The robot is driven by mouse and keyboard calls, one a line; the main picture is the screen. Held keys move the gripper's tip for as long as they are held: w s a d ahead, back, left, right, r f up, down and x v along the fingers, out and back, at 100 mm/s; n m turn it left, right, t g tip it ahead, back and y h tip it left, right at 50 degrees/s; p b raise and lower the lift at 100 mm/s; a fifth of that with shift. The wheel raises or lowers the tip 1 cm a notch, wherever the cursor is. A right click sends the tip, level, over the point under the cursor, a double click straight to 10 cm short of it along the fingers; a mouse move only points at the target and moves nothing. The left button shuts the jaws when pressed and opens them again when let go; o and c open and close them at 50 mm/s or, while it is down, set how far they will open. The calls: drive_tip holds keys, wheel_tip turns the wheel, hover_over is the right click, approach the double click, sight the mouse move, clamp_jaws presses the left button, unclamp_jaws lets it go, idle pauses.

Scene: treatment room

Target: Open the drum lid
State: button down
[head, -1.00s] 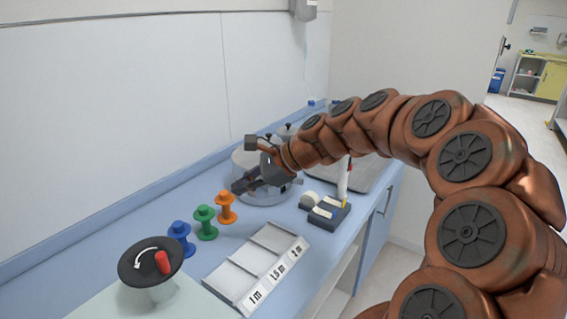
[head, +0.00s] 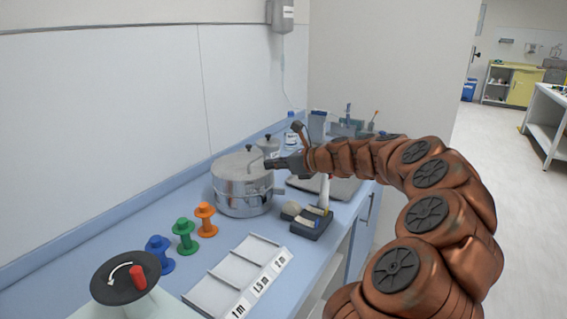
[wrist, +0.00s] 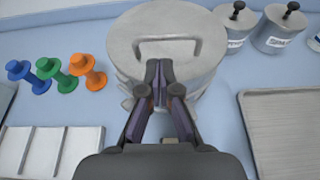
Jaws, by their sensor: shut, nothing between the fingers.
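The drum (head: 243,196) is a round metal vessel standing on the blue counter. Its flat lid (head: 236,166) is on top, level, with a raised bar handle. In the wrist view the lid (wrist: 190,22) fills the top middle and its handle (wrist: 160,41) arches across it. My gripper (head: 270,164) is at the lid's right side in the head view. In the wrist view my gripper (wrist: 158,68) is shut and empty, with its fingertips over the lid just on the near side of the handle. I cannot tell whether the fingers touch the lid.
Blue, green and orange spools (head: 205,220) stand left of the drum near a labelled white tray (head: 215,297). A dark disc with a red knob (head: 138,277) is at the front left. Lidded canisters (wrist: 236,24) and a metal tray (wrist: 285,125) lie to the right.

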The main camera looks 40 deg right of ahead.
sight(264, 172)
drive_tip(key=shift+x, duration=1.7)
drive_tip(key=shift+r+p, duration=0.2)
drive_tip(key=shift+p, duration=0.15)
